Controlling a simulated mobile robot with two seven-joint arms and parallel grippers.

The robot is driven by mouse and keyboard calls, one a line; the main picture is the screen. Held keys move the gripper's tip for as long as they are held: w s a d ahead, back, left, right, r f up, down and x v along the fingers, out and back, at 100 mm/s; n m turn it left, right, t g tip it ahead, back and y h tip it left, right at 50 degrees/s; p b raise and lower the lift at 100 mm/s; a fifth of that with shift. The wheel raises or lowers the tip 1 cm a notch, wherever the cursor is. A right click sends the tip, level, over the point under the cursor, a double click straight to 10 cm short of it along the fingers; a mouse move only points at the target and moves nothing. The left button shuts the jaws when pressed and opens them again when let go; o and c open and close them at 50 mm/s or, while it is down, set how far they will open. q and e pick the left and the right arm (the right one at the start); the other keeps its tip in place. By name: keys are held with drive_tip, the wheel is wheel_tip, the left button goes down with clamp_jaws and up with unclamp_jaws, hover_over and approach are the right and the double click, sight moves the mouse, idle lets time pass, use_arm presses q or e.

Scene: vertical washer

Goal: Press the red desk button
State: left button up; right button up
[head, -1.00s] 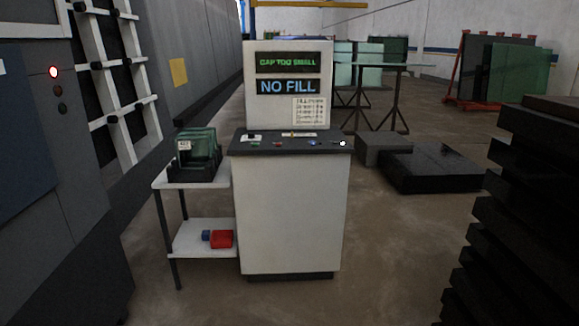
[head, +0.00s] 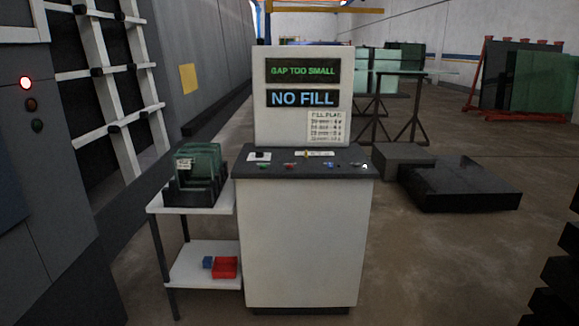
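The white control desk (head: 297,245) stands upright in the middle of the head view. Its dark sloped top (head: 345,160) carries a row of small buttons. The red desk button (head: 291,166) is a small red spot left of the middle of that row. A green button (head: 264,167) is to its left, and a blue one (head: 330,164) and a white one (head: 365,166) are to its right. The upright panel's screens read "GAP TOO SMALL" (head: 303,71) and "NO FILL" (head: 303,98). Neither of my grippers is in view.
A white side table (head: 163,203) with a dark rack of glass panes (head: 195,178) adjoins the desk's left side. A red bin (head: 225,267) sits on its lower shelf. Dark slabs (head: 462,185) lie at right.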

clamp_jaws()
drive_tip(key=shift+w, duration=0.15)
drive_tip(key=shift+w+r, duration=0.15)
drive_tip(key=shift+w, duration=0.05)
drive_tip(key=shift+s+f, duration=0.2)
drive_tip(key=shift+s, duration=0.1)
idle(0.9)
